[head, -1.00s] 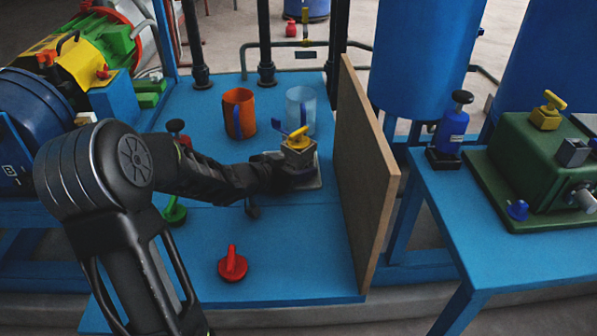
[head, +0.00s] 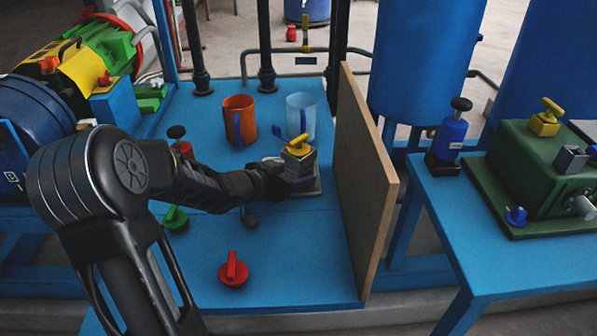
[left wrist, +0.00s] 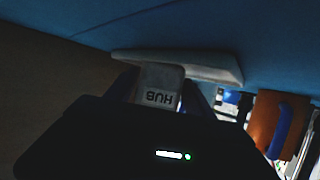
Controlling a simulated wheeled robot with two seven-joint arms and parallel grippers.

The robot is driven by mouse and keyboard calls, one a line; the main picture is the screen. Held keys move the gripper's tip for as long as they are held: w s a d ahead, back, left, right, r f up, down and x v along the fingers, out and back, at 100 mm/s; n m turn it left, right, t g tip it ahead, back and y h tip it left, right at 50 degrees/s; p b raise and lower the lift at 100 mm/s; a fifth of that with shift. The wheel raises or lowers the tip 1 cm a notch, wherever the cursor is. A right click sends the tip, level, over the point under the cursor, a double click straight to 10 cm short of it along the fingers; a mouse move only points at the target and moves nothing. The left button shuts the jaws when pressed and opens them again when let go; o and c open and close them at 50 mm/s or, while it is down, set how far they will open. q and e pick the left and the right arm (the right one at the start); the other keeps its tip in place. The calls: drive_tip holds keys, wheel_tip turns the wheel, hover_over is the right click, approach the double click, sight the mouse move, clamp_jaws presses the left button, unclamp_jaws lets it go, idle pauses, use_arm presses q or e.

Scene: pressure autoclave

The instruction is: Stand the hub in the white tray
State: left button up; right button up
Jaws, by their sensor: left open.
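The hub is a small grey block (head: 299,164) with a yellow handle on top. It stands upright at the white tray (head: 318,187), whose pale rim shows around its foot. In the left wrist view the hub's grey face (left wrist: 158,86) with the upside-down word HUB shows against the pale tray (left wrist: 205,66). My left gripper (head: 290,182) is low at the hub, open, with a dark finger on either side of it. The hub's underside is hidden, so its contact with the tray cannot be seen. My right gripper is not in view.
A tall brown board (head: 365,180) stands just right of the tray. An orange mug (head: 238,117) and a pale blue mug (head: 301,112) stand behind. A red knob (head: 233,270) and a green one (head: 175,219) are nearer.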

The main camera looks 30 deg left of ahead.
use_arm(q)
drive_tip(key=p+v, duration=0.4)
drive_tip(key=v, duration=0.6)
drive_tip(key=shift+w, duration=0.1)
drive_tip(key=shift+s+r, duration=0.1)
drive_tip(key=shift+s, duration=0.35)
drive_tip(key=shift+r, duration=0.1)
